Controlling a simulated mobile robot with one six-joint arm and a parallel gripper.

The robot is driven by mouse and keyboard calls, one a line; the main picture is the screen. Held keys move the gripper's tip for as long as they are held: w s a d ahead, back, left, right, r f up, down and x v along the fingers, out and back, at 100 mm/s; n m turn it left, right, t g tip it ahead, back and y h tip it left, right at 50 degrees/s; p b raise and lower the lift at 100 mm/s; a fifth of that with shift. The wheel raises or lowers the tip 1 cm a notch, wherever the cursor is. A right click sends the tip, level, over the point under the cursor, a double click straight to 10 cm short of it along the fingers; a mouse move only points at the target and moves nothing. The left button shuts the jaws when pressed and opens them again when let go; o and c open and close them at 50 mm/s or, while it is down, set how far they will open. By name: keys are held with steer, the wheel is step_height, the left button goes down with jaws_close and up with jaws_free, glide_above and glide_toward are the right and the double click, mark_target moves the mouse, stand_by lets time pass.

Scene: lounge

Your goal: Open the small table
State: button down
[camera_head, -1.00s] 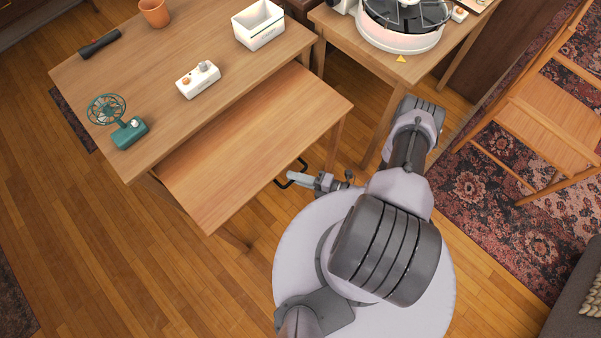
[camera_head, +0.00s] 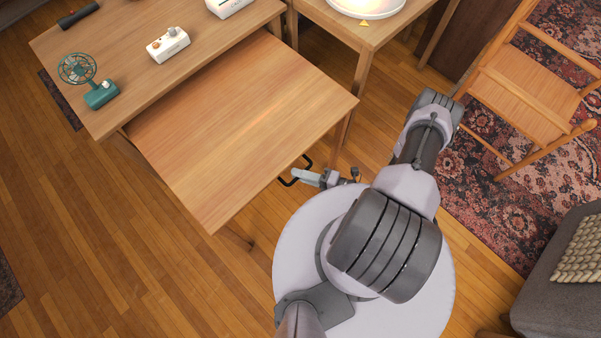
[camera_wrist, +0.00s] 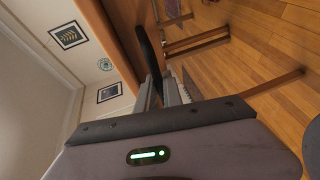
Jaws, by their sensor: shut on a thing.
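The small table (camera_head: 245,125) is a lower wooden table that sticks out from under a larger wooden table (camera_head: 110,60). A good part of its top shows, and its back part is under the larger top. A black handle (camera_head: 286,182) is at its front edge. My gripper (camera_head: 300,175) is at that edge and is shut on the handle. In the wrist view the handle (camera_wrist: 148,50) runs as a dark bar to the fingers (camera_wrist: 160,92) of my gripper.
A green fan (camera_head: 100,94) and a white box with knobs (camera_head: 168,45) stand on the larger table. A side table (camera_head: 375,28) is at the top. A wooden chair (camera_head: 525,90) stands on the rug at right, above a grey sofa (camera_head: 565,270). Wood floor is clear at lower left.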

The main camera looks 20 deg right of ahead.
steer(key=c, duration=1.5)
jaws_free()
steer(key=shift+w, duration=0.1)
steer(key=shift+d, duration=0.1)
steer(key=p+v, duration=0.3)
steer(key=v, duration=1.4)
steer(key=shift+s+r, duration=0.2)
